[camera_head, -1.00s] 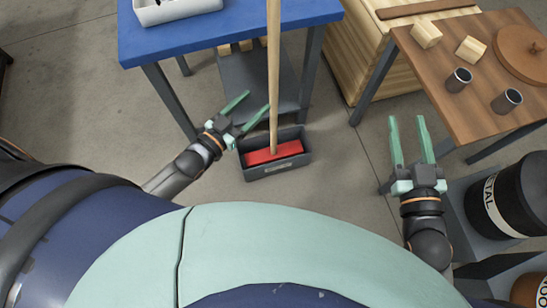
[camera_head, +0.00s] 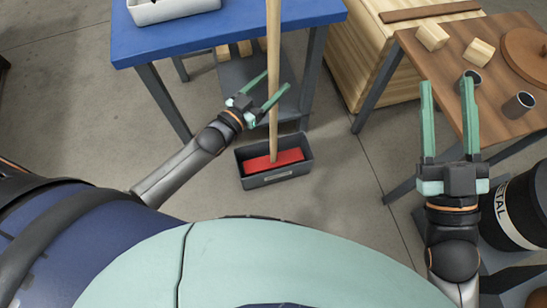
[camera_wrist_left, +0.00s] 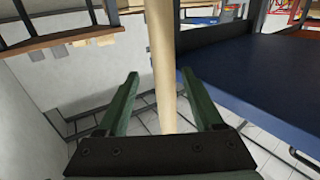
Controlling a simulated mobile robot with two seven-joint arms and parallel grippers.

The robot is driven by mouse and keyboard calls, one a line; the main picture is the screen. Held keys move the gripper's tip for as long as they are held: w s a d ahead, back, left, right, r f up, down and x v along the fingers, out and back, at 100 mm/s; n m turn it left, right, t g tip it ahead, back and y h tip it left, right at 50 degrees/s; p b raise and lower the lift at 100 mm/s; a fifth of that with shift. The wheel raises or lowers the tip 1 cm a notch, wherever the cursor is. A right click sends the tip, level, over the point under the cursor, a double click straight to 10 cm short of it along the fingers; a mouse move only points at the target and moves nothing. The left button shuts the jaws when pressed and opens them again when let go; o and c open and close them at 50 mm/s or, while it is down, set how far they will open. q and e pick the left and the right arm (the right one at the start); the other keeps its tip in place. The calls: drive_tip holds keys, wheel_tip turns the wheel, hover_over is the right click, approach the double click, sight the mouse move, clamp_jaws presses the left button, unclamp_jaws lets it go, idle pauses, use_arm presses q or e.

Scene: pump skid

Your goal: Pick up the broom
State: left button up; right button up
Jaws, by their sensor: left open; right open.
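The broom has a pale wooden handle (camera_head: 273,65) and a red head (camera_head: 275,161). It stands upright with its head in a dark grey bin (camera_head: 277,178) on the floor. My left gripper (camera_head: 268,91) is open, with its fingers pointing at the handle from the left. In the left wrist view the handle (camera_wrist_left: 163,65) rises between the two open green fingers (camera_wrist_left: 166,85), without the fingers closed on it; contact cannot be told. My right gripper (camera_head: 447,86) is open and empty at the right, in front of the wooden table.
A blue table (camera_head: 195,42) with a white tray (camera_head: 172,9) stands behind the broom. The wooden table (camera_head: 500,65) at the right carries blocks and dark cups (camera_head: 519,104). A black drum (camera_head: 524,205) stands at the lower right. Floor left of the bin is clear.

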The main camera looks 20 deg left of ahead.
use_arm(q)
drive_tip(key=x, duration=0.1)
drive_tip(key=b+x, duration=0.1)
drive_tip(key=x, duration=0.2)
drive_tip(key=shift+w+a+b, duration=0.1)
drive_tip(key=shift+w+b, duration=0.2)
drive_tip(key=shift+w, duration=0.2)
use_arm(e)
drive_tip(key=s+r+n+y, duration=0.4)
drive_tip(key=s+r+y, duration=0.1)
drive_tip(key=r+y, duration=0.1)
drive_tip(key=shift+a+r+n+t, duration=0.25)
drive_tip(key=shift+a+n+t, duration=0.05)
drive_tip(key=shift+a+n, duration=0.1)
use_arm(q)
clamp_jaws()
drive_tip(key=shift+r, duration=0.2)
